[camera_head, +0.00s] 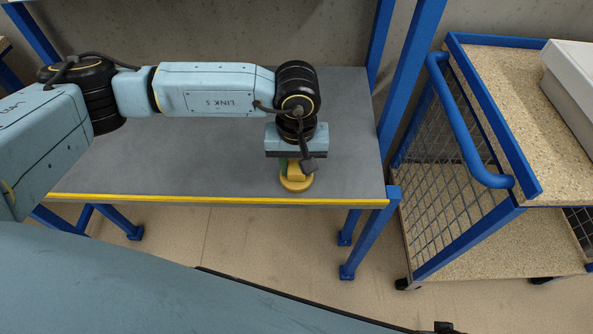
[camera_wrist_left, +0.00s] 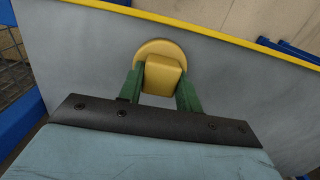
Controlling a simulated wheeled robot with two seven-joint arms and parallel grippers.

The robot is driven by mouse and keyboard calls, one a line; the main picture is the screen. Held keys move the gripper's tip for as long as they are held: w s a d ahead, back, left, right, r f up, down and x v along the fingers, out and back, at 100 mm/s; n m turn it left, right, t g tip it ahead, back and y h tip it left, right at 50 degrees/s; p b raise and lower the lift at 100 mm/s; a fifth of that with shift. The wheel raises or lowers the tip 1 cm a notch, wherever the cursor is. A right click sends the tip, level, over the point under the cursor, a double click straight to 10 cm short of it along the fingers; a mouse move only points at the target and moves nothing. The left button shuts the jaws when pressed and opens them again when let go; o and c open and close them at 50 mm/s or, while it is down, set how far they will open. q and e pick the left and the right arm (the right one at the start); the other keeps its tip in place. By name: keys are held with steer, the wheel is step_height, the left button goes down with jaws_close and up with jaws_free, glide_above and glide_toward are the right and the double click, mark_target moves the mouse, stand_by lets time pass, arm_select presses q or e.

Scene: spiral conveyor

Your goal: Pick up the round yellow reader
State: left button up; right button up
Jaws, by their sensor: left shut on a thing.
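The round yellow reader (camera_head: 296,182) is at the front right part of the grey shelf (camera_head: 200,165), near its yellow front edge. In the left wrist view the reader (camera_wrist_left: 157,48) shows a round base with a raised block on top. My left gripper (camera_head: 293,168) reaches down over it from above. Its two green fingers (camera_wrist_left: 160,85) are on either side of the raised block and shut on it. I cannot tell whether the base touches the shelf. My right gripper is not in view.
A blue-framed cart (camera_head: 510,190) with mesh sides and wooden decks stands to the right, with a white box (camera_head: 572,75) on top. A blue shelf post (camera_head: 408,70) rises just right of the shelf. The shelf around the reader is clear.

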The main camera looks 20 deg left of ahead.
mark_target(297, 164)
arm_select(q)
steer(key=shift+r, duration=0.25)
step_height(297, 164, up, 10)
steer(key=shift+f+p, duration=0.2)
steer(key=shift+p, duration=0.75)
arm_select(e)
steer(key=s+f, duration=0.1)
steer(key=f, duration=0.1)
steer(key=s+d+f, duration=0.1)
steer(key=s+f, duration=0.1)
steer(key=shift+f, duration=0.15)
